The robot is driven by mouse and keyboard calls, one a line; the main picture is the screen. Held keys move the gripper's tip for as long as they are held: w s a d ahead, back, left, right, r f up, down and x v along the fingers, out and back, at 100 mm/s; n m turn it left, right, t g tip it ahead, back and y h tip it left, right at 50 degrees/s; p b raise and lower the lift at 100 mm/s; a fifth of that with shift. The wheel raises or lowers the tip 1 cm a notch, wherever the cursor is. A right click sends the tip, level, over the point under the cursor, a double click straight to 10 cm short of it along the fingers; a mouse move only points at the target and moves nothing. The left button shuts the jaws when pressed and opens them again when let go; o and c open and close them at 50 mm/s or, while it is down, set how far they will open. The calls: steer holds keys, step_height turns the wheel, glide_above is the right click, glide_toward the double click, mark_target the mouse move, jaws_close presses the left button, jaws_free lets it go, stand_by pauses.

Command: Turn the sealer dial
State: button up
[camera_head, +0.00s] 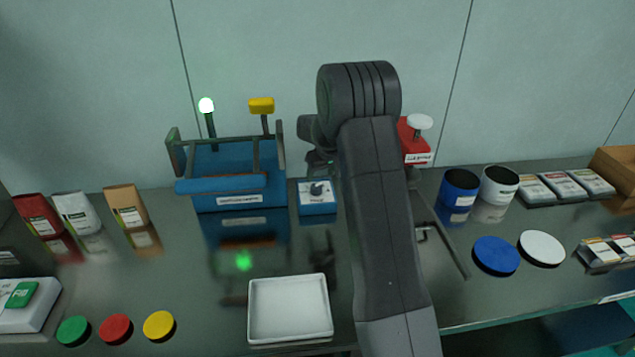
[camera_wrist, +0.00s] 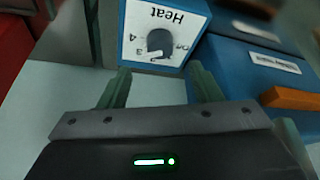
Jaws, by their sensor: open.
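The dial (camera_head: 317,188) is a dark round knob on the front of a small blue box (camera_head: 318,209) with a white face, standing right of a larger blue machine. In the wrist view the dial (camera_wrist: 160,42) is upside down on a white plate marked "Heat" with numbers around it. I cannot tell its exact setting. My gripper (camera_wrist: 160,87) is open, with its two green fingers apart and empty. The dial shows beyond the gap between the fingertips, apart from them.
The larger blue machine (camera_head: 240,185) has a green-lit post and a yellow knob. A red device (camera_head: 415,145) stands right of my arm. A white tray (camera_head: 290,308) lies in front. Pouches, coloured discs and tubs stand left and right.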

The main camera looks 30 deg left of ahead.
mark_target(316, 186)
steer(key=shift+p+x, duration=0.75)
steer(key=shift+x, duration=2.8)
steer(key=c, duration=1)
steer(key=shift+f+b, duration=0.1)
steer(key=shift+b, duration=0.2)
steer(key=shift+a+f+m+t+b, duration=0.1)
steer(key=shift+m+t+b, duration=0.2)
steer(key=shift+m+b, duration=0.4)
steer(key=m+h+b, duration=0.1)
steer(key=m+b, duration=0.1)
steer(key=b, duration=0.1)
steer(key=shift+m+t, duration=0.3)
steer(key=shift+m, duration=0.1)
